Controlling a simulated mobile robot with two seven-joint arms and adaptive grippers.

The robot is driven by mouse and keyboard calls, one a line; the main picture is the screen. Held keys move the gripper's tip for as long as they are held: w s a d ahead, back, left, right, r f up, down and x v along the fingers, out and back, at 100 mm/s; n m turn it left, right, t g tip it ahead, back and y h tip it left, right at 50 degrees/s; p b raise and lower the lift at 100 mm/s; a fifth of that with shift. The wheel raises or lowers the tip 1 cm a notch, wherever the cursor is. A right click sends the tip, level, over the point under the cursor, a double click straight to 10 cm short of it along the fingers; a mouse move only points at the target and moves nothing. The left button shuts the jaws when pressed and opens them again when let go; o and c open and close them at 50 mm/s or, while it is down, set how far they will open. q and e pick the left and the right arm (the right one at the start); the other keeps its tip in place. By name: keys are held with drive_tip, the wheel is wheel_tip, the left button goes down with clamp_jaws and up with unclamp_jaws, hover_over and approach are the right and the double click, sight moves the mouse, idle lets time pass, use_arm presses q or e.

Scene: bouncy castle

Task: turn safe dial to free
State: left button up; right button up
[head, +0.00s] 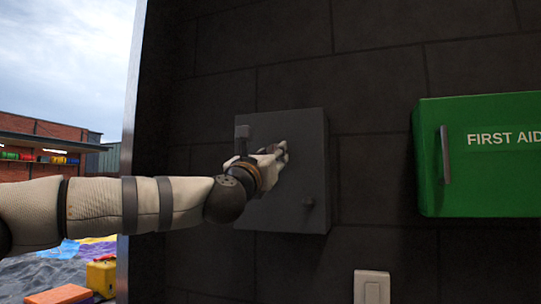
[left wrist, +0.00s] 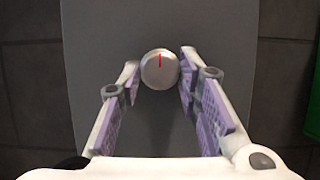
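The safe (head: 310,160) is a dark grey box on the dark block wall, with a small dark knob (head: 308,202) at its lower right. Its dial (left wrist: 160,69) is a round silver knob with a red mark pointing nearly straight up in the left wrist view. My left gripper (head: 281,152) is in front of the safe's door and covers most of the dial in the head view. My right gripper is not in view.
A green first aid box (head: 480,185) with a grey handle hangs to the right of the safe. A white switch (head: 371,287) is on the wall below. Bare wall separates them. Outdoors at left, a yellow box (head: 101,275) stands on the ground.

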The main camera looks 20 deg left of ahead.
use_arm(q)
drive_tip(key=shift+c, duration=1.3)
